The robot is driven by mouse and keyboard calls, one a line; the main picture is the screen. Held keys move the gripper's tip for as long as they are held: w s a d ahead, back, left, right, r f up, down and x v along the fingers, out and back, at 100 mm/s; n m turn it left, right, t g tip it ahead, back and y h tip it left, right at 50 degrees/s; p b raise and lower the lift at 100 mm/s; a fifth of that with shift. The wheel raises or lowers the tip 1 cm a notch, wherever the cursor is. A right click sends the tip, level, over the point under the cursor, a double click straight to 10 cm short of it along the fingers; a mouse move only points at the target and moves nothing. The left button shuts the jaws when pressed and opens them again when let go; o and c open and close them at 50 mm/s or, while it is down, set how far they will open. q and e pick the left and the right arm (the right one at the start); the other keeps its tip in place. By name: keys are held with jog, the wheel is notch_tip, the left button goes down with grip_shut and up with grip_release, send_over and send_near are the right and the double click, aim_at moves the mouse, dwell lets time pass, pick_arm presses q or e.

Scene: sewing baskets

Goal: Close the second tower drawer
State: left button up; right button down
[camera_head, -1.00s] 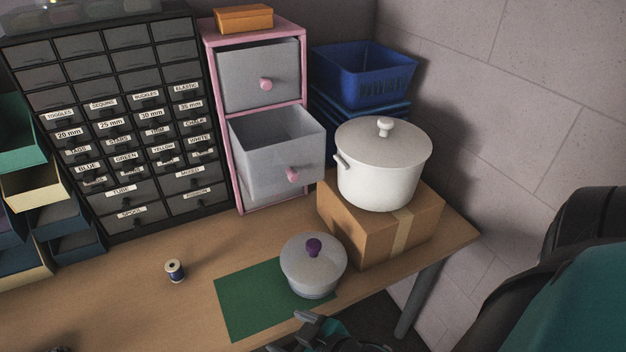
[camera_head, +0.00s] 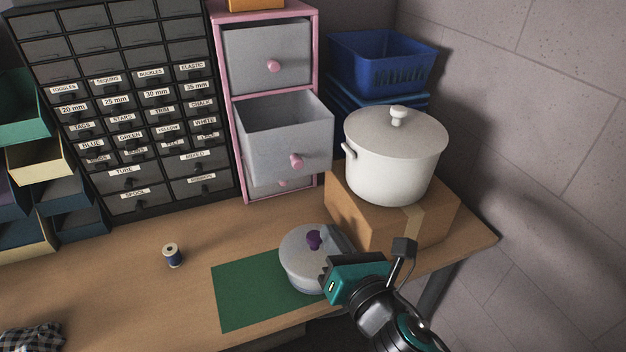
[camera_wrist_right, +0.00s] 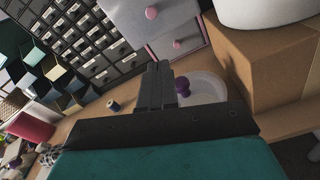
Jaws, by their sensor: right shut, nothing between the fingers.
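The pink-framed drawer tower (camera_head: 238,150) stands at the back of the table. Its second drawer (camera_head: 290,135) is grey with a pink knob and stands pulled out, its empty inside showing. The drawer above is shut or nearly so. My right gripper (camera_head: 326,268) is at the small lidded pot, in front of and below the open drawer, apart from it. In the right wrist view its fingers (camera_wrist_right: 155,88) are together and empty, pointing toward the tower. My left gripper is not in view.
A white pot (camera_head: 395,160) sits on a cardboard box (camera_head: 365,222) right of the tower. A small grey pot with a purple knob (camera_head: 300,262) stands on a green mat (camera_head: 240,300).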

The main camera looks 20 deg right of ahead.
jog(key=r+n, duration=0.2)
jog(key=n, duration=0.1)
jog(key=t, duration=0.1)
send_near(299, 166)
jog(key=shift+n, duration=0.4)
jog(key=w, duration=0.6)
jog(key=shift+w+a, duration=0.1)
jog(key=shift+w, duration=0.25)
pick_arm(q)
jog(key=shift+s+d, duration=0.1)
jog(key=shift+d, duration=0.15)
pick_arm(e)
jog(key=shift+w, duration=0.1)
jog(key=shift+w, duration=0.45)
jog(key=w+b, duration=0.1)
jog(key=w, duration=0.5)
jog(key=w+b, duration=0.1)
jog(key=w, duration=0.5)
jog(key=shift+w+a+f, duration=0.1)
jog(key=shift+a+f, duration=0.05)
jog(key=shift+a, duration=0.05)
jog(key=shift+w+b, duration=0.3)
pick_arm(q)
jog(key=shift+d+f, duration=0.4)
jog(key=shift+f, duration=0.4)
pick_arm(e)
jog(key=shift+d+r, duration=0.1)
jog(key=shift+r, duration=0.35)
